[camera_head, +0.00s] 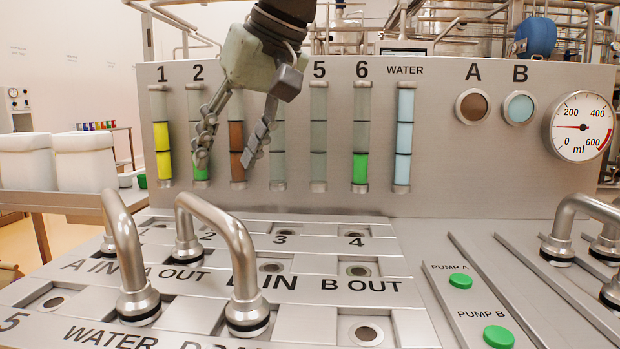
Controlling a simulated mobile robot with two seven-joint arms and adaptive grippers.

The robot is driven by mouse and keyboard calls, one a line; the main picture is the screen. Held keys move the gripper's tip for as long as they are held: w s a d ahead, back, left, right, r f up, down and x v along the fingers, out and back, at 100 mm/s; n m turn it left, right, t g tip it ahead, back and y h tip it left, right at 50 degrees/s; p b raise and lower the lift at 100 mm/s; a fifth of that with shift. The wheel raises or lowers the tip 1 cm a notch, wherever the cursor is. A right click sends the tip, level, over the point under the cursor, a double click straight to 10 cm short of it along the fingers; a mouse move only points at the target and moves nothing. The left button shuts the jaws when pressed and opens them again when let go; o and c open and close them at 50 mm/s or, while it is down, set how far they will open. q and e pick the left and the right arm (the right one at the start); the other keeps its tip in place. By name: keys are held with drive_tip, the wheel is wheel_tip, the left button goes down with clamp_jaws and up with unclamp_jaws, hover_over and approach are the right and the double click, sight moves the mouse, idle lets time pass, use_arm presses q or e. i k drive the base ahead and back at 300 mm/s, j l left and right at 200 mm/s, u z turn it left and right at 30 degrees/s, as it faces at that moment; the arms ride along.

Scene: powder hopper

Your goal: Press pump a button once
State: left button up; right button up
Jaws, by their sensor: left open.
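The pump A button (460,281) is a small green disc under the label PUMP A, on a sloped metal strip at the lower right. The pump B button (498,337), also green, sits below it. My left gripper (228,162) hangs from the top, in front of the panel's level tubes. Its two fingers are spread apart and empty, pointing down. It is well to the left of the pump A button and higher in the picture, not touching it. My right gripper does not show.
Curved metal pipes (225,240) stand up from the port plate at the lower left. Another bent pipe (590,208) stands at the right edge. A gauge (580,127) is on the panel at the upper right. White containers (85,162) stand at the left. The space above the pump buttons is clear.

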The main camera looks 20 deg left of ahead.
sight(460, 280)
drive_tip(key=k, duration=1.5)
